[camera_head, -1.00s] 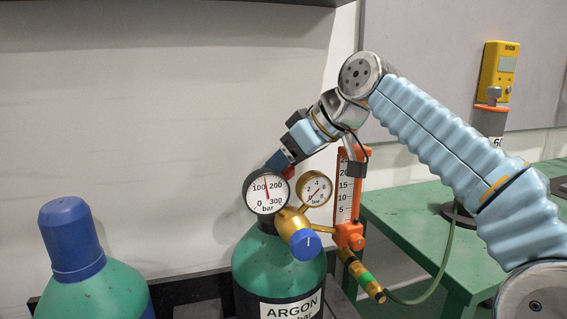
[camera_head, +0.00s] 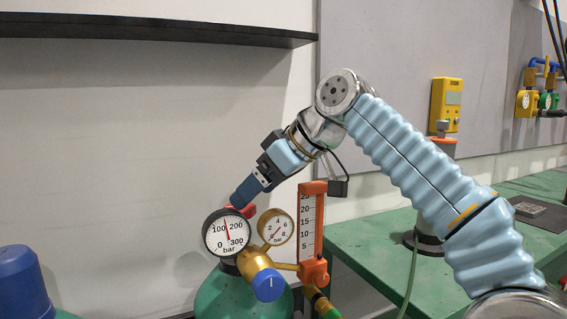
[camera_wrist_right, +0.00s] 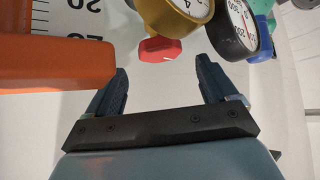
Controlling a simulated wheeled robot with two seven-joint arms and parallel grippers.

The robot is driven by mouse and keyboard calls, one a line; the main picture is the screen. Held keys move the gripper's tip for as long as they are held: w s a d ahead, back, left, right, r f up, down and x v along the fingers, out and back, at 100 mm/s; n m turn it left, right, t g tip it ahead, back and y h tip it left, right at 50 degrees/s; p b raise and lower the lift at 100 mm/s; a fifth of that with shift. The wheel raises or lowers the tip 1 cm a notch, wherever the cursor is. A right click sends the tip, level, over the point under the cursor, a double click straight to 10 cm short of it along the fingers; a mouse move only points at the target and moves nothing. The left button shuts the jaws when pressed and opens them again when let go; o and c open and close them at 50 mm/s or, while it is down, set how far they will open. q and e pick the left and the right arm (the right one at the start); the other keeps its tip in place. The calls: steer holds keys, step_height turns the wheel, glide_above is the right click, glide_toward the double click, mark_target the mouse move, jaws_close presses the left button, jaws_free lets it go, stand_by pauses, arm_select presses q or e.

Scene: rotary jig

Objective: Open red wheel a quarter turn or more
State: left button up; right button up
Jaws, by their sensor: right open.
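The red wheel (camera_head: 246,211) shows as a small red part behind the two gauges on top of the green argon cylinder (camera_head: 225,298). In the right wrist view the red wheel (camera_wrist_right: 160,49) lies just beyond my fingertips, roughly centred between them. My right gripper (camera_head: 238,202) reaches down to it from the upper right, behind the large gauge. Its two dark fingers are spread with nothing between them in the right wrist view (camera_wrist_right: 161,72). The gauge hides part of the fingertips and wheel in the head view. My left gripper is not in view.
A large white gauge (camera_head: 229,233), a small gauge (camera_head: 275,229) and a brass regulator with a blue knob (camera_head: 268,285) stand close to the wheel. An orange flowmeter (camera_head: 311,230) is to the right, beside a green table (camera_head: 375,250). A blue-capped cylinder (camera_head: 22,283) is at lower left.

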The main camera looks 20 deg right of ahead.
steer(key=v, duration=0.9)
steer(key=shift+s+d+r, duration=0.1)
steer(key=shift+r, duration=0.05)
